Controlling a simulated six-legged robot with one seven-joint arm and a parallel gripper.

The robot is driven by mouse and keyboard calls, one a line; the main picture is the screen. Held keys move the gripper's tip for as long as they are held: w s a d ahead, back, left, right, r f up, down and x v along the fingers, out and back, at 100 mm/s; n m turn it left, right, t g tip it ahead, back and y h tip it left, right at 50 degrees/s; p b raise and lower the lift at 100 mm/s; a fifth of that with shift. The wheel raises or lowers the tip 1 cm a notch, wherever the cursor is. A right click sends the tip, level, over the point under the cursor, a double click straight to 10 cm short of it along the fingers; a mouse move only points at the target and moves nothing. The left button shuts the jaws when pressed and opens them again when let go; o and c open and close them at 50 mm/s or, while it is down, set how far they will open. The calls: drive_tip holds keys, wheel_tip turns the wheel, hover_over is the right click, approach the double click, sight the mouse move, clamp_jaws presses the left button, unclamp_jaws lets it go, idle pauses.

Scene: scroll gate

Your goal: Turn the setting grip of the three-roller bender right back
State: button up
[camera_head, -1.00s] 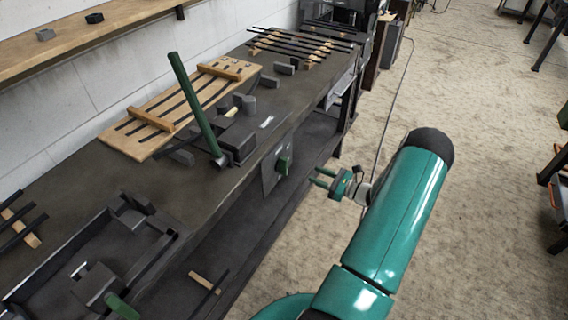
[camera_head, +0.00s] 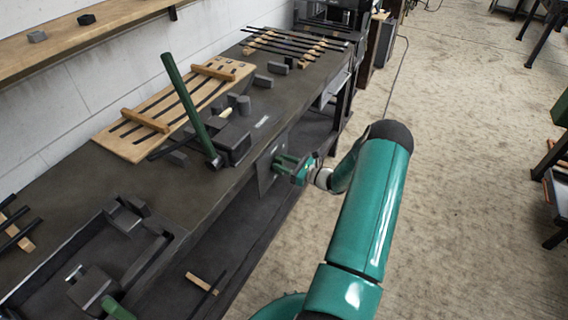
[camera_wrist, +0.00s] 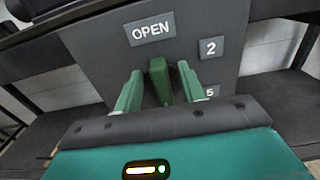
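The three-roller bender (camera_head: 236,138) stands at the front edge of the bench, with a long green lever (camera_head: 187,103) leaning up from it. A dark plate (camera_wrist: 105,55) below it carries an "OPEN" label (camera_wrist: 150,29), a "2" label (camera_wrist: 211,47) and a partly hidden "5" label. The green setting grip (camera_wrist: 160,78) stands out from this plate, roughly upright under "OPEN". My gripper (camera_wrist: 163,88) is open, one green finger on each side of the grip, with narrow gaps visible. In the head view my gripper (camera_head: 282,164) is at the plate and hides the grip.
A wooden board with dark bars (camera_head: 135,142) lies behind the bender. Dark rods on wooden strips (camera_head: 300,45) lie at the bench's far end. A dark tray (camera_head: 130,272) is at the near end.

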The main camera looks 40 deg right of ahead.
clamp_jaws()
